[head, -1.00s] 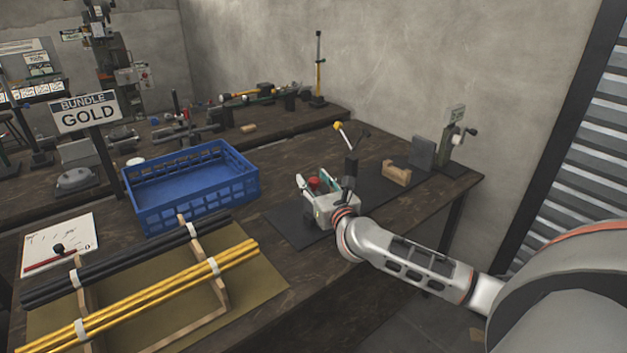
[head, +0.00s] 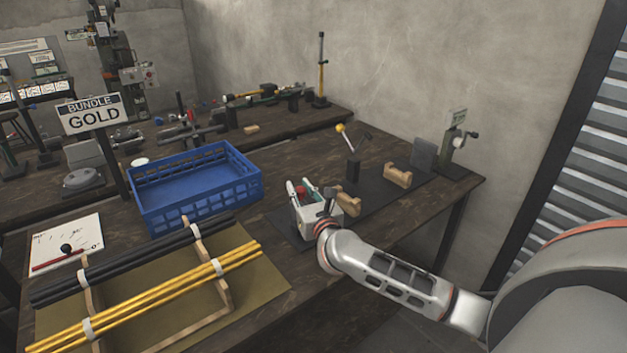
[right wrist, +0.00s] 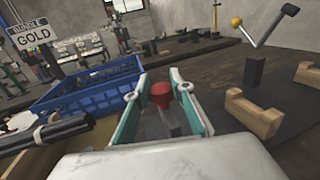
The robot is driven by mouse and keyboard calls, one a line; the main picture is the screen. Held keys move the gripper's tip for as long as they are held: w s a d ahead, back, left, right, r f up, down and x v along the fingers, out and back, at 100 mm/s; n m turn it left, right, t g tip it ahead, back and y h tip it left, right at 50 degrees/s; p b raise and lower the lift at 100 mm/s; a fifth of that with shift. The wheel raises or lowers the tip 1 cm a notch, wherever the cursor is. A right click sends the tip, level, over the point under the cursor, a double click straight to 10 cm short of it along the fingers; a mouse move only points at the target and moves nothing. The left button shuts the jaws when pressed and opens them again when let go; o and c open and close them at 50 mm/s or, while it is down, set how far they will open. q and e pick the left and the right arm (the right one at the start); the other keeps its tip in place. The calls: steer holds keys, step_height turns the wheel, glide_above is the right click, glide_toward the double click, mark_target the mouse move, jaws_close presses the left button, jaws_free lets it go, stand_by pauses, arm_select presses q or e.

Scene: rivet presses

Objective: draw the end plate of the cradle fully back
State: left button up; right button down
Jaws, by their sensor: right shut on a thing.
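My right gripper (head: 301,186) is over the near left end of the dark mat. In the right wrist view its white, teal-lined fingers (right wrist: 160,88) stand either side of a red knob (right wrist: 163,95), shut on it. The red knob also shows between the fingers in the head view (head: 301,191). A grey block (right wrist: 170,122) shows under the knob; the end plate itself is mostly hidden by my gripper. The cradle's wooden blocks stand on the mat, a near one (head: 347,201) just right of the gripper and a far one (head: 398,176). My left gripper is out of view.
A black post with a yellow-balled lever (head: 341,128) stands behind the cradle. A grey upright plate (head: 423,154) and a crank stand (head: 455,148) are at the mat's far end. A blue crate (head: 195,190) and a rack of black and gold rods (head: 150,300) lie left.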

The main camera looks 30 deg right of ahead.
steer(key=shift+s+a, duration=0.15)
steer(key=shift+a, duration=1.15)
steer(key=c, duration=1.7)
jaws_free()
steer(key=shift+a, duration=0.15)
steer(key=s+a, duration=0.2)
steer(key=s, duration=0.9)
steer(key=shift+s, duration=0.4)
